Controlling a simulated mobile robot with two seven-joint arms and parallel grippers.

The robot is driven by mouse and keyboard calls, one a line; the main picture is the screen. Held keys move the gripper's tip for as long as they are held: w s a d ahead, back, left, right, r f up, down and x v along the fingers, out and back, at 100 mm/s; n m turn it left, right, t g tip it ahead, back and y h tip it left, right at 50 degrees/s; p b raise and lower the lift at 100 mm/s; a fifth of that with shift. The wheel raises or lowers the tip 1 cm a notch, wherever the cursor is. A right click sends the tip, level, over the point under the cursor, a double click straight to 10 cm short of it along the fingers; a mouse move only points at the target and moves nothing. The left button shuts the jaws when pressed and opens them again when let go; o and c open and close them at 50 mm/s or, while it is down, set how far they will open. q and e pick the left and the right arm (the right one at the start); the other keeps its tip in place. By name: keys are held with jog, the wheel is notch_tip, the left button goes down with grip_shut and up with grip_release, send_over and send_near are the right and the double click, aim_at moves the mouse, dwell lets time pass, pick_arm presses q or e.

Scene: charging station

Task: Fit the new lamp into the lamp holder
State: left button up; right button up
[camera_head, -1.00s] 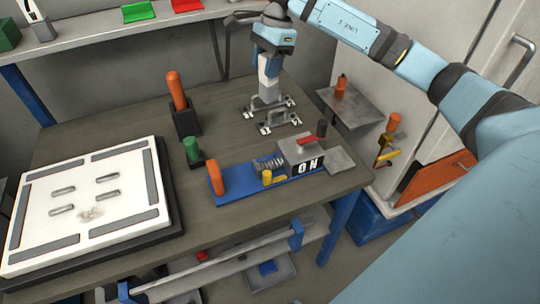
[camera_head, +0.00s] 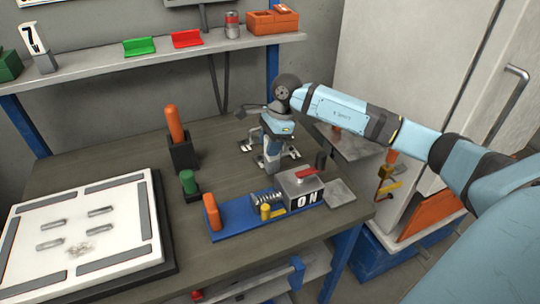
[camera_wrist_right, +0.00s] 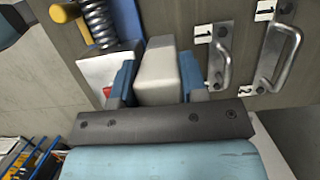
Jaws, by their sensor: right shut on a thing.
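My right gripper (camera_head: 271,153) points down over the table, behind the box marked ON. Its blue fingers are shut on a pale grey block (camera_wrist_right: 158,75), which shows between them in the right wrist view. I cannot tell which thing is the new lamp. An orange rounded rod (camera_head: 175,122) stands upright in a black block (camera_head: 182,154). A green rounded piece (camera_head: 188,180) stands in a smaller dark base, left of my gripper. I cannot tell whether either base is the lamp holder. My left gripper is not in view.
A blue base (camera_head: 236,225) carries an orange block, a spring and the grey box (camera_head: 296,187) with a red lever. Metal handles (camera_wrist_right: 221,58) lie beside my gripper. A white panel (camera_head: 100,205) fills the table's left. The shelf (camera_head: 155,55) runs behind.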

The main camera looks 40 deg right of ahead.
aim_at(266, 168)
jog(key=shift+f, duration=2.1)
jog(key=shift+f, duration=0.15)
jog(key=o, duration=1)
jog(key=shift+c, duration=0.2)
